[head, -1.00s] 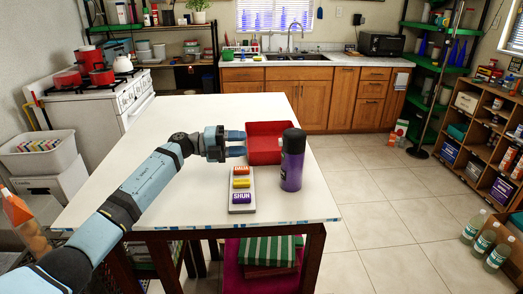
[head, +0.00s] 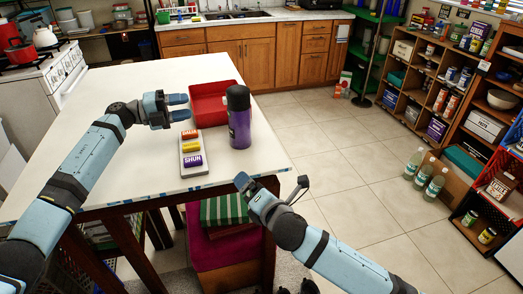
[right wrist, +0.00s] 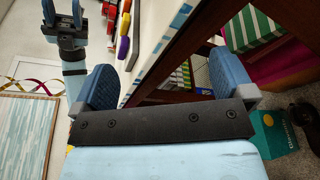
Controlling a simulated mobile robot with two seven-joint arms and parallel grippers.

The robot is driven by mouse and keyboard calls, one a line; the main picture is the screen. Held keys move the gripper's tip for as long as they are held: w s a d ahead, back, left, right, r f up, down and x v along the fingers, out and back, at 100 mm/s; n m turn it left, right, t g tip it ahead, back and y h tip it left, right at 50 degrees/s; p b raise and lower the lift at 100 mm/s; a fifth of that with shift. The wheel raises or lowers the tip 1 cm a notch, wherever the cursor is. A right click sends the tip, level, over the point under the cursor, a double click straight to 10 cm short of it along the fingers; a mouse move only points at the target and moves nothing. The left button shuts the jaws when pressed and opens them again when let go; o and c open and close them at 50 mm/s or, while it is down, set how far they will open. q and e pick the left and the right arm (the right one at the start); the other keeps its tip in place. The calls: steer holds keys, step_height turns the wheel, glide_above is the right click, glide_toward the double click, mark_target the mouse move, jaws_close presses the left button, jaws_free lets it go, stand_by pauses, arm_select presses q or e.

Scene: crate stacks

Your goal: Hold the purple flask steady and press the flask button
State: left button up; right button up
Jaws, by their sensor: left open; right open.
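The purple flask (head: 239,122) with a black cap stands upright on the white table, near its right edge. A grey strip (head: 193,165) with orange, yellow and purple buttons lies to its left; the purple button (head: 193,160) is at the near end and reads "SHUN". My left gripper (head: 180,107) is open and empty over the table, left of the red tray and behind the buttons, apart from the flask. My right gripper (head: 243,181) is at the table's near right edge, in front of the flask. Its two blue fingers show apart and empty in the right wrist view (right wrist: 160,88).
A red tray (head: 213,122) sits on the table behind the flask. The table's front edge (head: 130,203) lies close to my right gripper. Below is a shelf with a green striped box (head: 225,208). Bottles (head: 434,184) stand on the floor at right.

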mark_target(244, 130)
steer(key=w+r+n, duration=0.2)
steer(key=n, duration=0.1)
steer(key=w+d+r+n+t, duration=0.1)
steer(key=w+r+n, duration=0.1)
steer(key=w+n, duration=0.1)
steer(key=w+d+r+n, duration=0.1)
steer(key=w+r+n, duration=0.1)
steer(key=w+n, duration=0.1)
steer(key=shift+d+n+t, duration=0.2)
steer(key=shift+n+t, duration=0.2)
steer(key=shift+n, duration=0.4)
steer(key=shift+w+r, duration=0.1)
steer(key=shift+w, duration=0.25)
steer(key=x, duration=1.3)
steer(key=shift+a, duration=0.2)
steer(key=c, duration=1)
arm_select(q)
steer(key=shift+c, duration=0.6)
arm_select(e)
steer(key=shift+c, duration=1)
arm_select(q)
jaws_close()
